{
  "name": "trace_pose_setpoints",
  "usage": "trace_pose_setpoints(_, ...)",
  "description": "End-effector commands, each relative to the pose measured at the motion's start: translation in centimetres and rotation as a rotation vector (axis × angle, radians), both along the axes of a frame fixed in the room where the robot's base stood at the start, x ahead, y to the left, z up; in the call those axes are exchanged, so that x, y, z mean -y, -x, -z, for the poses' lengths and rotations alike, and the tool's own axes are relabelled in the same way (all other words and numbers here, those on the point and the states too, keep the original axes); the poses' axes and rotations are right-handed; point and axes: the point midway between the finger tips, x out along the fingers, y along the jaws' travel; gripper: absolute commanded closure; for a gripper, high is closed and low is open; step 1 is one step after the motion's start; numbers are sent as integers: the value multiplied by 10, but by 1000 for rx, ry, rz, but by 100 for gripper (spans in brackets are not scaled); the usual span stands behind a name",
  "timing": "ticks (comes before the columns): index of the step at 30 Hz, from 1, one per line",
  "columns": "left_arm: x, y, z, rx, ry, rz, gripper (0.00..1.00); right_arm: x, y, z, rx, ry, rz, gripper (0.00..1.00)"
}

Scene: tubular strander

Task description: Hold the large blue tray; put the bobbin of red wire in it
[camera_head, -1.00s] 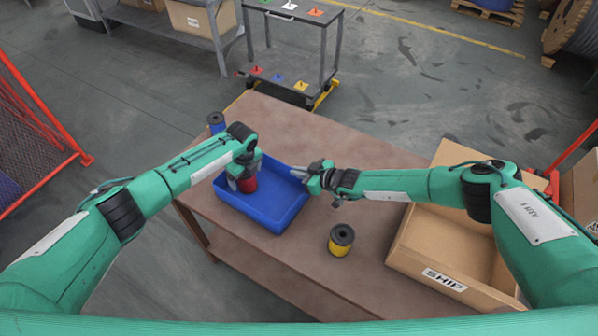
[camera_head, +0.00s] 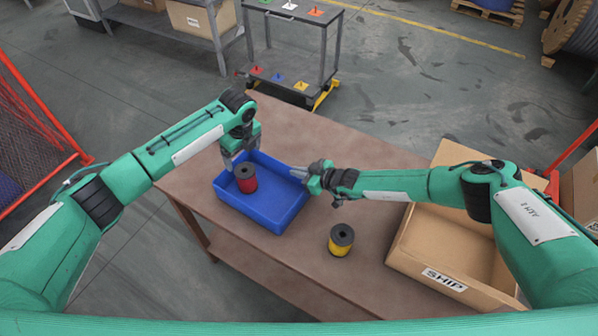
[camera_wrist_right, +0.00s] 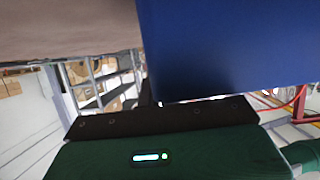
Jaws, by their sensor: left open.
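The large blue tray (camera_head: 270,215) rests on the brown table; its wall fills the upper right of the right wrist view (camera_wrist_right: 230,45). The bobbin of red wire (camera_head: 246,180) stands upright inside the tray, towards its left side. My left gripper (camera_head: 238,160) is open, just behind and above the bobbin, apart from it as far as I can see. My right gripper (camera_head: 299,173) is at the tray's right rim and looks shut on it; its fingertips are partly hidden.
A bobbin of yellow wire (camera_head: 341,240) stands on the table (camera_head: 310,125) right of the tray. An open cardboard box (camera_head: 440,235) marked SHIP is at the table's right. A grey cart (camera_head: 295,50) stands beyond the table. The table's far part is clear.

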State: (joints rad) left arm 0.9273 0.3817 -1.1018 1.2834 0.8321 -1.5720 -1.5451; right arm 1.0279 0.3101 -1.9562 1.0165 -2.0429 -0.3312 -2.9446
Motion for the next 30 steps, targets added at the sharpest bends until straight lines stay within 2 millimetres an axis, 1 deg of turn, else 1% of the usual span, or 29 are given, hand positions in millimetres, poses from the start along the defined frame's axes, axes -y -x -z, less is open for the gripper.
trace_pose_setpoints(4,0,0,-1,0,0,0,14,0,0,-1,1,-1,0,100)
trace_pose_setpoints(6,0,0,-1,0,0,0,14,0,0,-1,1,-1,0,86)
trace_pose_setpoints(8,0,0,-1,0,0,0,14,0,0,-1,1,-1,0,74)
trace_pose_setpoints(9,0,0,-1,0,0,0,14,0,0,-1,1,-1,0,70)
trace_pose_setpoints(20,0,0,0,0,0,0,14,3,2,-1,-2,-1,1,70)
trace_pose_setpoints(25,0,0,0,0,0,0,14,16,10,-6,-4,-2,3,70)
trace_pose_setpoints(30,0,0,0,0,0,0,14,36,24,-15,-4,-2,3,70)
